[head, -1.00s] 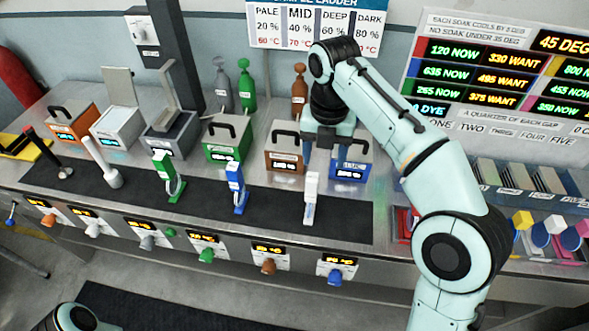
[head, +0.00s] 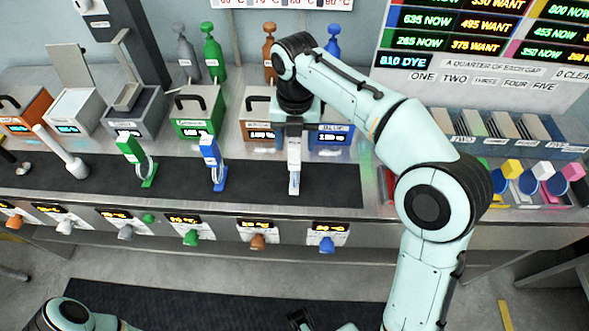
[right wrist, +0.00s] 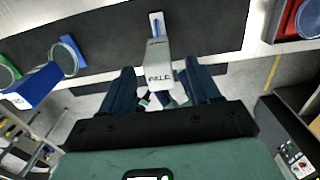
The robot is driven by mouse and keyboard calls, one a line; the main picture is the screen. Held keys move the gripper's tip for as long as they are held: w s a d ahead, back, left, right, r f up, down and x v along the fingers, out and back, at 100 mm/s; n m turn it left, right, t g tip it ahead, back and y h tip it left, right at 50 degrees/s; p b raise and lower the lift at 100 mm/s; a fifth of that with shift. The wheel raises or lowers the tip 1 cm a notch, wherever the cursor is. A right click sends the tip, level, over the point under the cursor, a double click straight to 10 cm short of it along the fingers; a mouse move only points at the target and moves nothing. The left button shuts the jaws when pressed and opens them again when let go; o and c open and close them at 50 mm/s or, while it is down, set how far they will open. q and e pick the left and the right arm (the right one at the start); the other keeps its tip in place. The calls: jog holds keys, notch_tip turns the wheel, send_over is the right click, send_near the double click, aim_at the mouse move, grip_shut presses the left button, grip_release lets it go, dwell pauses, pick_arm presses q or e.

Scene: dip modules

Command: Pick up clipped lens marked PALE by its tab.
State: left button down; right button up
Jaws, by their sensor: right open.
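The white clipped lens marked PALE (right wrist: 158,52) stands on the dark mat; its label reads in the right wrist view. In the head view the white holder (head: 294,172) is at the right of the row of holders, its top close under my right gripper (head: 292,132). In the right wrist view my right gripper (right wrist: 162,92) is open, one finger on each side of the white block's labelled end. I cannot tell whether either finger touches it. Part of my left arm shows at the bottom of the head view; dark parts at bottom centre may be its gripper, mostly cut off.
A blue holder (head: 213,162) and a green holder (head: 136,160) stand left on the mat (head: 255,188). Behind are the brown box (head: 259,112), blue box (head: 330,135) and green box (head: 198,113). Coloured knobs line the front edge. A rack of plates (head: 500,130) is at right.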

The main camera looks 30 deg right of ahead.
aim_at(295, 165)
notch_tip(295, 165, down, 3)
jog(key=shift+a+f+b, duration=0.1)
jog(key=shift+f+b, duration=0.1)
jog(key=shift+b, duration=0.1)
jog(key=shift+c, duration=0.3)
grip_shut()
jog(key=shift+r, duration=0.15)
